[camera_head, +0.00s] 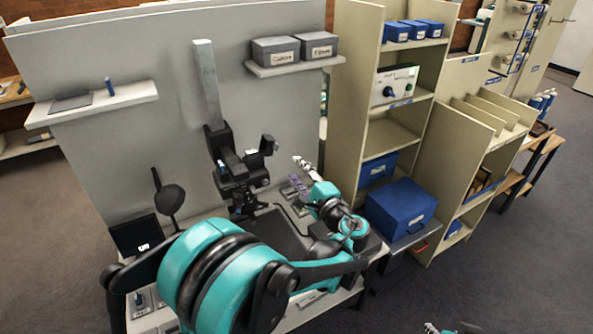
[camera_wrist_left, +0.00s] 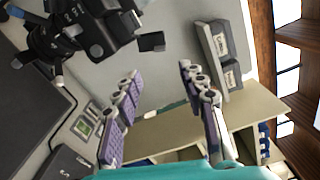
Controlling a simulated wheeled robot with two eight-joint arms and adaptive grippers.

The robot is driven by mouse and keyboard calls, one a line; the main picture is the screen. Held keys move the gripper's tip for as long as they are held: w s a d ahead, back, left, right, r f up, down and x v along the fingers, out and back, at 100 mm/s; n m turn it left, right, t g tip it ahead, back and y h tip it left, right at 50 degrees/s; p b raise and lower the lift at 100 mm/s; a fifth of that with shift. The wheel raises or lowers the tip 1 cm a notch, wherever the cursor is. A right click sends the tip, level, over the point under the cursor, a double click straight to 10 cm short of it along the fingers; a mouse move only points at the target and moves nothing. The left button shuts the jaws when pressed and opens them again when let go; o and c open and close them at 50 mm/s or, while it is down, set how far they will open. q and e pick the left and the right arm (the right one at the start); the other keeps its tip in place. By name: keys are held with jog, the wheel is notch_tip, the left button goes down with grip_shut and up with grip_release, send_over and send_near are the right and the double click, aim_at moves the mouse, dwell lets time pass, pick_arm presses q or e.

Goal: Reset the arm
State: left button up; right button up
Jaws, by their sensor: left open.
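My left arm (camera_head: 215,270), teal and black, reaches in from the bottom left over the workbench. Its gripper (camera_head: 296,173) is above the back of the bench, beside a black stand-mounted device (camera_head: 240,180). In the left wrist view the two purple-padded fingers of the left gripper (camera_wrist_left: 158,80) are spread apart with nothing between them. The black device (camera_wrist_left: 85,25) is at the upper left there, apart from the fingers. Only a small tip of my right gripper (camera_head: 432,328) shows at the bottom edge of the head view; its jaws are hidden.
Grey boxes (camera_head: 275,51) sit on a wall shelf. A beige shelving unit (camera_head: 385,140) stands right of the bench with blue boxes. A large blue box (camera_head: 401,208) is close to the left wrist. A black screen (camera_head: 140,235) stands at the bench's left. Open floor (camera_head: 500,270) lies right.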

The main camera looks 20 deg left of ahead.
pick_arm(q)
jog(key=s+a+f+n+g+h, duration=0.3)
jog(key=s+f+n+g+h, duration=0.15)
jog(key=s, duration=0.75)
jog(key=s+d+f+n+h, duration=0.3)
jog(key=s+d+h, duration=0.1)
jog(key=s, duration=0.3)
jog(key=s+d+f+n+h, duration=0.3)
jog(key=s+d+h, duration=0.2)
jog(key=s, duration=0.2)
jog(key=shift+s+d, duration=0.15)
jog(key=shift+s, duration=0.15)
jog(key=shift+n, duration=0.25)
dwell(0.3)
